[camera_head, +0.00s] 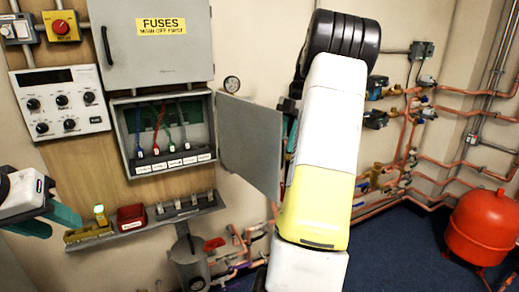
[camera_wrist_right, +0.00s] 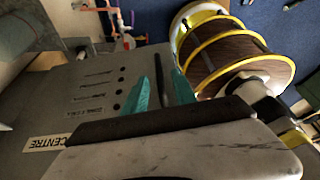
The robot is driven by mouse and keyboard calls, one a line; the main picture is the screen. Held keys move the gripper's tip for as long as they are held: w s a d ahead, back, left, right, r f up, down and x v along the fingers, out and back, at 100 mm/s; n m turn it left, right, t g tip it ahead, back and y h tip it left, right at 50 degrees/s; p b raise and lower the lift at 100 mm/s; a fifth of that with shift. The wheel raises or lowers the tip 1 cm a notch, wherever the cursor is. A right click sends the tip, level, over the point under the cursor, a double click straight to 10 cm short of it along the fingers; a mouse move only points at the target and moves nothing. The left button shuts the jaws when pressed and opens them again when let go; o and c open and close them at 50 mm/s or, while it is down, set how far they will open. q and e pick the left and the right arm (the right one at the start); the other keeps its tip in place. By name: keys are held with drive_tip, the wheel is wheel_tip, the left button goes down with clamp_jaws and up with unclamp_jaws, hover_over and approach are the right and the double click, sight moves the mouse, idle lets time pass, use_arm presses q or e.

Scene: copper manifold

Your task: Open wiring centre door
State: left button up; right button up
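The wiring centre (camera_head: 120,112) is a grey wall box below the fuse box. Its door (camera_head: 250,145) stands swung out to the right, and coloured wires show inside. The door's outer face, with a label ending in "CENTRE", shows in the right wrist view (camera_wrist_right: 95,95). My right gripper (camera_wrist_right: 163,85) is at the door's outer side, its teal fingers apart, with a dark bar like a handle between them. Contact with the bar is unclear. In the head view my right arm mostly hides this gripper. My left gripper (camera_head: 52,224) is open and empty at the lower left.
The fuse box (camera_head: 130,60) is closed above the wiring centre. A shelf (camera_head: 140,228) below holds a yellow device and a red box. A control panel (camera_head: 60,98) is at left. Copper pipes and a red tank (camera_head: 483,228) are at right. A brown-and-yellow drum (camera_wrist_right: 225,50) stands beyond the right gripper.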

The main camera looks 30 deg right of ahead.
drive_tip(key=shift+v, duration=2.3)
drive_tip(key=shift+f, duration=0.1)
